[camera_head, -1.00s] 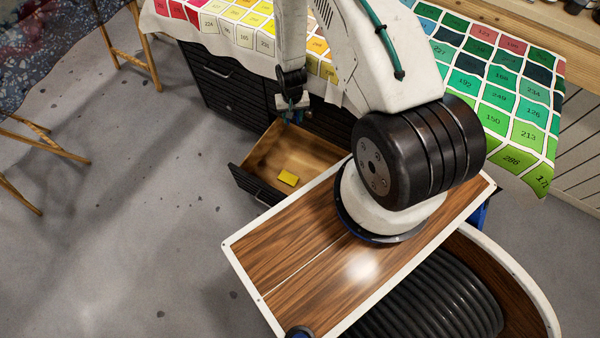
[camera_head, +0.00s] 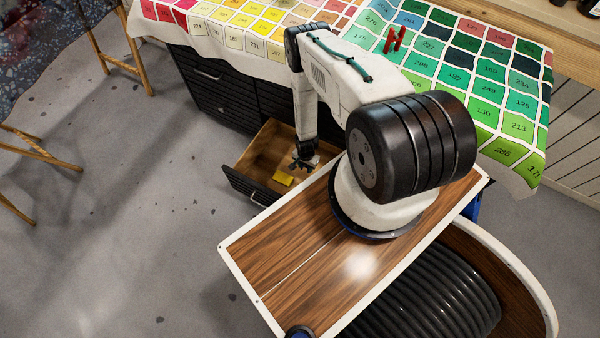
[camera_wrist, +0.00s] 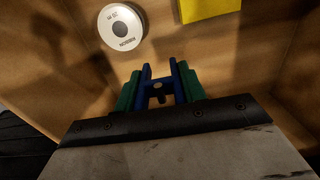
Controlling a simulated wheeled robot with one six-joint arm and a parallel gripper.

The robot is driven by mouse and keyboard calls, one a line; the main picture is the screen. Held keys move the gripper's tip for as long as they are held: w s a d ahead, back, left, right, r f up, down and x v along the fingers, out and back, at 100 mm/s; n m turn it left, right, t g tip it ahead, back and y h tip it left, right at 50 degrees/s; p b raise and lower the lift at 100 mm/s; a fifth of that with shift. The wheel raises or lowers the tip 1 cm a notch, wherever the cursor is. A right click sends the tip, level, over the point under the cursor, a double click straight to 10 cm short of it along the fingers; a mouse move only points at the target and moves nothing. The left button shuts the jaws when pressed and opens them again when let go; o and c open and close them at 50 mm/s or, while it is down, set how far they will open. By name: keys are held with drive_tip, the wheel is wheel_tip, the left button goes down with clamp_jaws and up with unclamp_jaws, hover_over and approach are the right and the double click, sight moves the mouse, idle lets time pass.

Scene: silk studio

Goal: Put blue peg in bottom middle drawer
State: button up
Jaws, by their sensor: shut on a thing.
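The blue peg (camera_wrist: 147,84) is H-shaped and sits between the green fingers of my gripper (camera_wrist: 159,80) in the wrist view. My gripper is shut on it. In the head view my gripper (camera_head: 303,163) is low in the open drawer (camera_head: 252,190), beside a yellow block (camera_head: 283,178). The peg cannot be made out clearly in the head view. In the wrist view the drawer's wooden floor (camera_wrist: 75,75) lies beyond the peg; I cannot tell whether the peg touches it.
A white round disc (camera_wrist: 122,27) lies on the drawer floor, with the yellow block (camera_wrist: 208,9) to its right. A red H-shaped peg (camera_head: 395,39) is on the numbered colour cloth (camera_head: 490,90) atop the dark cabinet (camera_head: 215,95). The floor left of the drawer is clear.

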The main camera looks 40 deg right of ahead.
wheel_tip(320, 180, down, 8)
drive_tip(key=shift+r, duration=0.15)
drive_tip(key=o, duration=1)
drive_tip(key=shift+o, duration=0.2)
wheel_tip(320, 180, up, 12)
drive_tip(key=shift+r, duration=0.1)
